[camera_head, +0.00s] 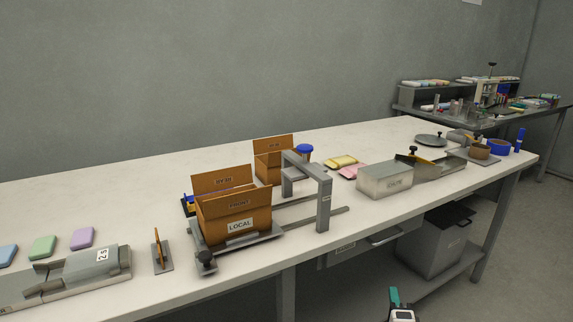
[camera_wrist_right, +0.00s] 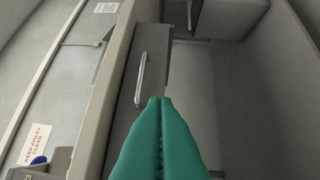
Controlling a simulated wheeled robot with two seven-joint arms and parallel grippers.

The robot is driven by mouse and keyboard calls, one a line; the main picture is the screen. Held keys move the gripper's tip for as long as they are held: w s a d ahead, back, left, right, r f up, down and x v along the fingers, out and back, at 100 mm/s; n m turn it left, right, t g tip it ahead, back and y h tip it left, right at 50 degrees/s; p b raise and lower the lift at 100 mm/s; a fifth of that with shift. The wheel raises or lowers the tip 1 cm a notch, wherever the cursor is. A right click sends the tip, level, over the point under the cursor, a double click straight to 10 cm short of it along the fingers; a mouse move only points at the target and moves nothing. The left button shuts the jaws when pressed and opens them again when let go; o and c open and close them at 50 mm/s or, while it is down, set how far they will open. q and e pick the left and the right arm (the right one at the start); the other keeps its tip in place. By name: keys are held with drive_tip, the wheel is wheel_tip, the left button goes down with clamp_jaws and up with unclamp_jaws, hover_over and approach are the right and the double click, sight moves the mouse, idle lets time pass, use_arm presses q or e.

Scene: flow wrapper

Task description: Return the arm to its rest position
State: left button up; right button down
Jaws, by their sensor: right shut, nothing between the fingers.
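My right gripper (camera_head: 395,295) has teal fingers and shows at the bottom edge of the head view, in front of the table and below its top. In the right wrist view its two teal fingers (camera_wrist_right: 160,102) lie together, shut, with nothing between them. Beyond them in that view is a grey drawer front with a pale bar handle (camera_wrist_right: 141,80); the fingers appear apart from it. My left gripper is not in view.
The floor in front looks clear.

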drive_tip(key=s+a+f+n+g+y, duration=0.75)
drive_tip(key=s+a+f+n, duration=0.35)
drive_tip(key=s+f+n, duration=0.4)
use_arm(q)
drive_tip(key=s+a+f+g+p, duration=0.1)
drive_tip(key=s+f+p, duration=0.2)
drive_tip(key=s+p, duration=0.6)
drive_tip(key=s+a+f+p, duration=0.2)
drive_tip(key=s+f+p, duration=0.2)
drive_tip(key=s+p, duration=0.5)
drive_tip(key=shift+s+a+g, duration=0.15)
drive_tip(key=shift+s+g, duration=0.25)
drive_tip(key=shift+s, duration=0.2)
use_arm(e)
drive_tip(key=s+d+f+n+g+h, duration=0.1)
drive_tip(key=s+f, duration=0.4)
drive_tip(key=s, duration=0.7)
drive_tip(key=s+d+f+n+g+h, duration=0.1)
drive_tip(key=s+f+n+g, duration=0.3)
drive_tip(key=s, duration=0.8)
drive_tip(key=s+d+f+n+g+h, duration=0.1)
drive_tip(key=s+f+g, duration=0.3)
drive_tip(key=s, duration=0.8)
drive_tip(key=shift+s+f+n, duration=0.3)
drive_tip(key=shift+f+n, duration=0.4)
drive_tip(key=shift+f, duration=0.15)
